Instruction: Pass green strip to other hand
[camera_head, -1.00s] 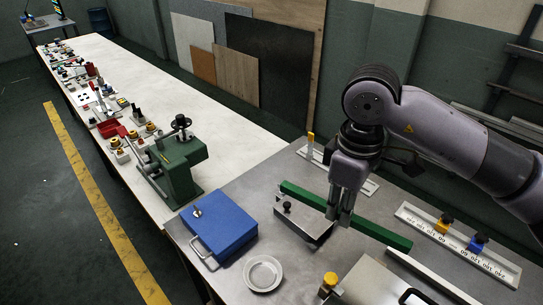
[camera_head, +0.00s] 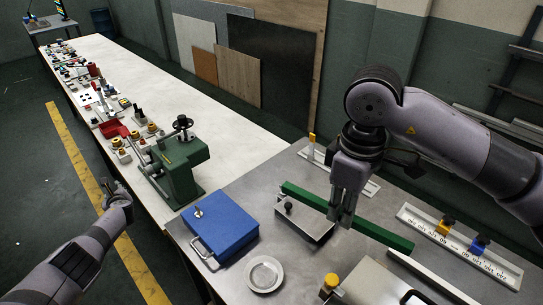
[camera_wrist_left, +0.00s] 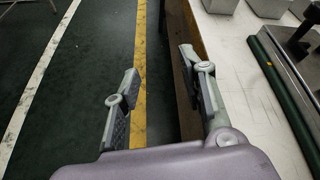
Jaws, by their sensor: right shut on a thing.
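The green strip (camera_head: 378,232) is a long straight bar above the grey metal table, running from upper left to lower right. My right gripper (camera_head: 340,218) is shut on it near its middle, pointing down. The strip passes over a grey block with a black knob (camera_head: 305,226); I cannot tell whether it touches the block. My left gripper (camera_head: 112,187) is over the floor beside the white table, far left of the strip. The left wrist view shows its two fingers (camera_wrist_left: 160,88) spread apart with nothing between them.
A green hand press (camera_head: 178,165) stands at the white table's end near my left gripper. A blue case (camera_head: 222,222), a white dish (camera_head: 264,273) and a yellow-knobbed box (camera_head: 370,284) occupy the metal table. White scale rails (camera_head: 462,248) lie at right.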

